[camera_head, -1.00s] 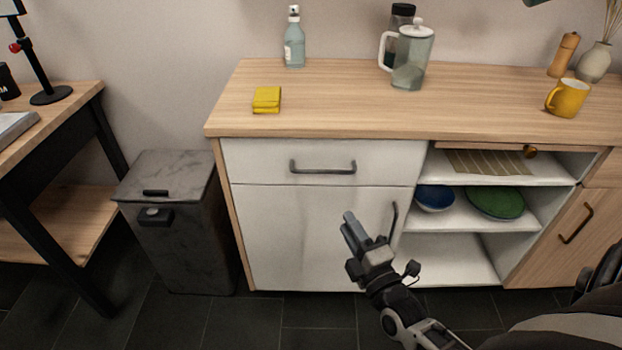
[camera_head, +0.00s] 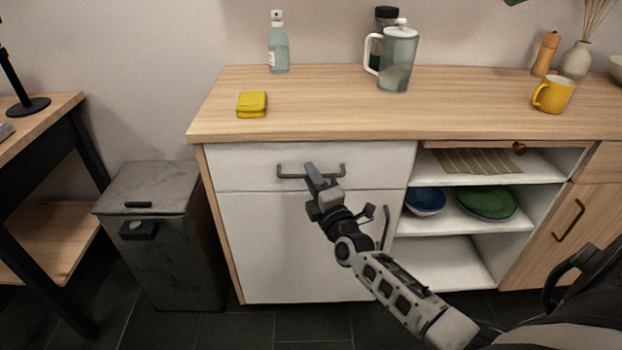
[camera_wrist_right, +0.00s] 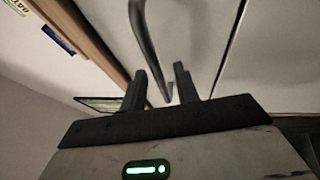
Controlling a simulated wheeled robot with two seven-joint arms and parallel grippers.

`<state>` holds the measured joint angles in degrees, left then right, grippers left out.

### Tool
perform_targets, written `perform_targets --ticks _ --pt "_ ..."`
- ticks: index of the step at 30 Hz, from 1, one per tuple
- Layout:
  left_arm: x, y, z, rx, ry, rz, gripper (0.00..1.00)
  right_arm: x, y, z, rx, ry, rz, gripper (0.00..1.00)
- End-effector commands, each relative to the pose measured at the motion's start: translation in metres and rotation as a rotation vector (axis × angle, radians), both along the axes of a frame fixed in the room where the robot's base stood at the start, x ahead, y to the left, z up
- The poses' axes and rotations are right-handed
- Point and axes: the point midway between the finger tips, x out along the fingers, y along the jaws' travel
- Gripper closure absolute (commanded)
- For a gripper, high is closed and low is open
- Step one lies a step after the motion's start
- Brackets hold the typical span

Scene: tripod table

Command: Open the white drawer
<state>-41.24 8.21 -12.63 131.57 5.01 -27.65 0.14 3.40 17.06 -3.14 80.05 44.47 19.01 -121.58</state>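The white drawer (camera_head: 240,165) sits at the top left of the cabinet, and its front is flush with the frame, closed. Its dark grey bar handle (camera_head: 290,175) runs level across the front. My right gripper (camera_head: 312,170) is at the handle, with its fingertips over the middle of the bar. In the right wrist view, the fingers of my right gripper (camera_wrist_right: 160,78) are apart, and the handle (camera_wrist_right: 148,45) reaches into the gap between them. I cannot tell whether a finger touches the bar. My left gripper is not in view.
Below the drawer is a white door (camera_head: 260,245) with an upright handle, partly behind my right arm. Open shelves to the right hold a blue bowl (camera_head: 425,201) and green plate (camera_head: 487,202). A grey bin (camera_head: 165,245) stands left. A yellow sponge (camera_head: 252,104) lies on the countertop.

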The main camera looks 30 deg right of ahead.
Motion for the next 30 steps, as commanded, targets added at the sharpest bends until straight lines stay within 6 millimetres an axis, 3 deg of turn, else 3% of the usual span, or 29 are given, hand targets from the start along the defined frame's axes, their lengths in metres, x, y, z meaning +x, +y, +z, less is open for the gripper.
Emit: perform_targets --ticks 12,13,16,25,30 --pt "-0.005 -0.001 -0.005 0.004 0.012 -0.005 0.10 0.010 -0.002 0.002 -0.001 0.000 0.000 0.69" --pt "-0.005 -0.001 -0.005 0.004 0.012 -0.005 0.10 0.010 -0.002 0.002 -0.001 0.000 0.000 0.72" --pt "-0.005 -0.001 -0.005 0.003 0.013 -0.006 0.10 0.010 -0.002 0.002 -0.001 0.000 0.000 1.00" --pt "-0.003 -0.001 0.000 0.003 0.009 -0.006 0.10 0.007 0.000 0.003 0.000 0.002 0.000 1.00" --pt "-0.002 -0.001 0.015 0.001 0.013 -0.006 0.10 -0.009 0.010 0.006 0.002 0.006 0.001 1.00"
